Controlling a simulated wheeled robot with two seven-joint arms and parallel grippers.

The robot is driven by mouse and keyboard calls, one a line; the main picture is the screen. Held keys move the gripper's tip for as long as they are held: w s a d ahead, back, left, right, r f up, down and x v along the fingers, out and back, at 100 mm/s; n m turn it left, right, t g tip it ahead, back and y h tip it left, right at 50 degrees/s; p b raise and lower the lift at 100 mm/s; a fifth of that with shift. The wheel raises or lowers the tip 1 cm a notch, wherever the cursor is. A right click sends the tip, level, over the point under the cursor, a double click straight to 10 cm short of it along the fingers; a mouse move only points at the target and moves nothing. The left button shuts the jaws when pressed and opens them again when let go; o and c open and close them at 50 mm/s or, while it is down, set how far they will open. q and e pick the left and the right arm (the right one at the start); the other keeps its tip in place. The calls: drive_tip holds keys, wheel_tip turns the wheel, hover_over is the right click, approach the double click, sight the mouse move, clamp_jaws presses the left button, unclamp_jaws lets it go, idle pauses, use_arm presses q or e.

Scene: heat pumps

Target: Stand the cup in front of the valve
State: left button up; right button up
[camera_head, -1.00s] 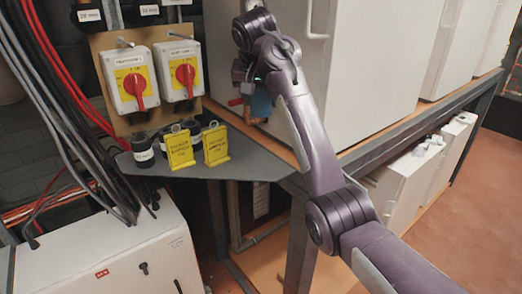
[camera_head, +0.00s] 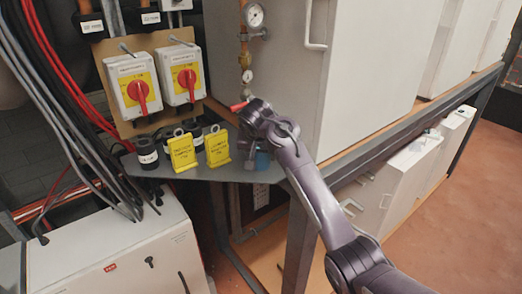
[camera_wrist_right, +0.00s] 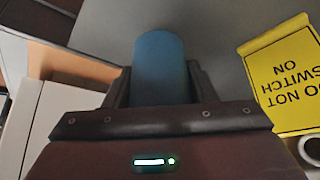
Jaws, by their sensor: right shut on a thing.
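The blue cup (camera_wrist_right: 160,68) is between the fingers of my right gripper (camera_wrist_right: 155,85), which is shut on it. In the head view the cup (camera_head: 262,160) shows only partly, beside the gripper (camera_head: 252,157), near the right end of the grey shelf. Whether its base touches the shelf I cannot tell. The valve's red handle (camera_head: 239,106) shows on the copper pipe, above and behind the gripper. The wrist hides part of the valve. My left gripper is not in view.
Two yellow signs (camera_head: 183,152) (camera_head: 218,149) and dark round items (camera_head: 147,153) stand on the grey shelf (camera_head: 205,173), left of the gripper. Red rotary switches (camera_head: 138,88) are above. The large white cabinet (camera_head: 365,70) rises right of the pipe. A gauge (camera_head: 254,15) sits high on the pipe.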

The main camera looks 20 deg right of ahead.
drive_tip(key=o, duration=1)
drive_tip(key=shift+f, duration=0.1)
drive_tip(key=shift+r, duration=0.2)
drive_tip(key=shift+s+a+r+b, duration=0.15)
drive_tip(key=shift+s+r+b, duration=0.1)
drive_tip(key=shift+b, duration=0.2)
drive_tip(key=b+v, duration=0.2)
drive_tip(key=v, duration=0.9)
drive_tip(key=shift+r, duration=0.1)
